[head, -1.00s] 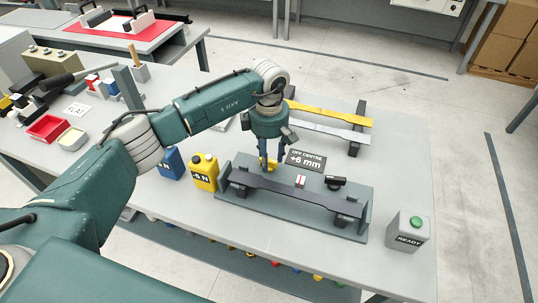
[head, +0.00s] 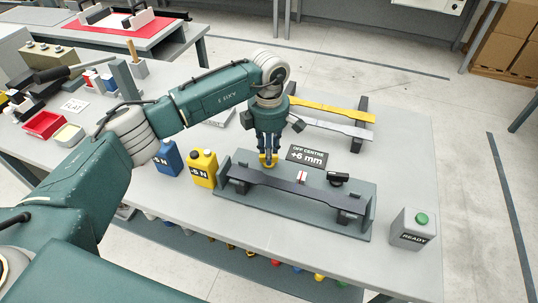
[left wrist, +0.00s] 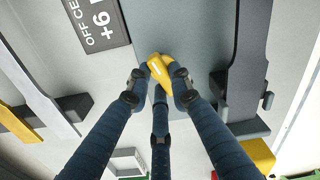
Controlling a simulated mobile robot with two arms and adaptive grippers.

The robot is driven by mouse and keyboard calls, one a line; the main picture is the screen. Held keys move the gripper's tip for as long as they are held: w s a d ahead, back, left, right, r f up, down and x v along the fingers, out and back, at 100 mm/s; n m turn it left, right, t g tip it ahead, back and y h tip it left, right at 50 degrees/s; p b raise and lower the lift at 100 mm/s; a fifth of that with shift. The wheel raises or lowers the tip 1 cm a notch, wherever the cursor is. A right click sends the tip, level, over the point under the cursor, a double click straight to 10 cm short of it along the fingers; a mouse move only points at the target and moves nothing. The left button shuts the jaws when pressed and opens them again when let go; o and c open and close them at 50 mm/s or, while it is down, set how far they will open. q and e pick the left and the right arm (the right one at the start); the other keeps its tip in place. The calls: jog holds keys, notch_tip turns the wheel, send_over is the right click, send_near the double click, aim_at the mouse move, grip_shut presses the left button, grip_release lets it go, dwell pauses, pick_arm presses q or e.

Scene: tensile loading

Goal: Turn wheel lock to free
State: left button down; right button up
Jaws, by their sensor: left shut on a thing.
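The yellow wheel lock (head: 268,162) stands at the back left part of the grey test fixture (head: 312,226). It also shows in the left wrist view as a yellow piece (left wrist: 160,68) at the fingertips. My left gripper (head: 267,154) points down from above and is shut on it. In the left wrist view its three dark fingers (left wrist: 158,78) close around the yellow piece and hide part of it. Which way the lock is turned cannot be told. My right gripper is not in view.
A dark specimen bar (head: 290,188) spans the fixture in front. A sign (head: 307,156) reads "OFF CENTRE +6 mm". A READY box (head: 410,230) stands at right. Yellow and grey bars (head: 335,112) lie on a rack behind.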

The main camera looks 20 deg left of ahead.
pick_arm(q)
jog(key=n+b, duration=0.2)
jog(key=n, duration=0.1)
jog(key=shift+a+n, duration=0.1)
jog(key=shift+n, duration=0.3)
jog(key=n+b, duration=0.1)
jog(key=n, duration=0.2)
jog(key=shift+n+b, duration=0.3)
jog(key=shift+b, duration=0.05)
jog(key=n+b, duration=0.1)
jog(key=n, duration=0.3)
jog(key=shift+s+a+r, duration=0.1)
jog(key=shift+r+n+b, duration=0.1)
jog(key=shift+n+b, duration=0.35)
jog(key=shift+n, duration=0.55)
jog(key=c, duration=1.5)
grip_release()
jog(key=shift+c, duration=0.2)
jog(key=shift+s, duration=0.1)
notch_tip(320, 180, up, 12)
